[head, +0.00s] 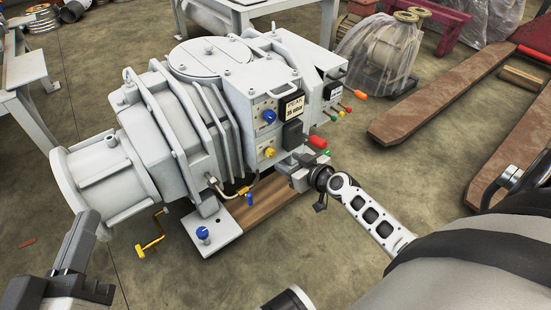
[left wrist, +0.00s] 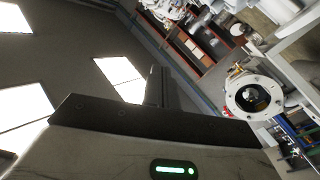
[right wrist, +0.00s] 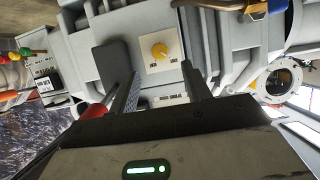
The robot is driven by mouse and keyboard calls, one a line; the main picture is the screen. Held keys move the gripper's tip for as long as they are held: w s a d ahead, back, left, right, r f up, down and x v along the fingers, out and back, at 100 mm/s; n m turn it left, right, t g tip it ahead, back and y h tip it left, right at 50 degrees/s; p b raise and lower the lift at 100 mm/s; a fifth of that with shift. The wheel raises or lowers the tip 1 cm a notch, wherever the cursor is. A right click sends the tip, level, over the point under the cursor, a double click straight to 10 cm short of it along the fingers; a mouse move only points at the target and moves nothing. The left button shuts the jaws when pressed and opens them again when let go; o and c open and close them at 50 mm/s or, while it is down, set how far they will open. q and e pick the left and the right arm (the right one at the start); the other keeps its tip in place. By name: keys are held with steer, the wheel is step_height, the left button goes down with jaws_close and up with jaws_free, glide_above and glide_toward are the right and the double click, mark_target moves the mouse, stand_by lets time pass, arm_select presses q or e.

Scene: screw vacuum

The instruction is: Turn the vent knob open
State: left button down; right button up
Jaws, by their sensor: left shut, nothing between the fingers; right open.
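The grey vacuum machine (head: 185,120) carries a front panel with a yellow knob (head: 269,152) below a blue knob (head: 268,117). The yellow knob also shows in the right wrist view (right wrist: 160,51), on a cream plate whose small labels I cannot read. I cannot read which knob is marked vent. My right gripper (head: 296,172) is open, close in front of the panel, below and right of the yellow knob in the head view. In its wrist view the fingers (right wrist: 163,88) straddle the yellow knob's line, with a gap before it. My left gripper (head: 85,270) is shut and empty, far left.
A red-tipped handle (head: 318,142) sticks out beside the right gripper; it also shows near a finger in the right wrist view (right wrist: 95,110). Orange, red and green levers (head: 345,105) project further right.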

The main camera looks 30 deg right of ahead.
mark_target(272, 154)
steer(key=b+x, duration=0.2)
steer(key=x, duration=0.4)
steer(key=shift+w+f, duration=0.1)
steer(key=shift+f, duration=0.1)
arm_select(q)
steer(key=shift+w+a+r+m+t+h, duration=0.15)
steer(key=shift+r+m+t+h, duration=0.25)
steer(key=shift+r+m, duration=0.4)
steer(key=shift+w+r+m+t+h, duration=0.15)
steer(key=shift+r+m+t+h, duration=0.2)
steer(key=shift+r+m+t, duration=0.4)
steer(key=shift+w+a+r+m+t+h, duration=0.15)
steer(key=shift+r+m+t+h, duration=0.15)
steer(key=shift+r+m, duration=0.5)
arm_select(e)
steer(key=shift+w+a+f, duration=0.1)
steer(key=shift+w, duration=0.45)
arm_select(q)
steer(key=shift+r+n, duration=0.2)
steer(key=shift+n, duration=0.15)
arm_select(e)
steer(key=c, duration=1)
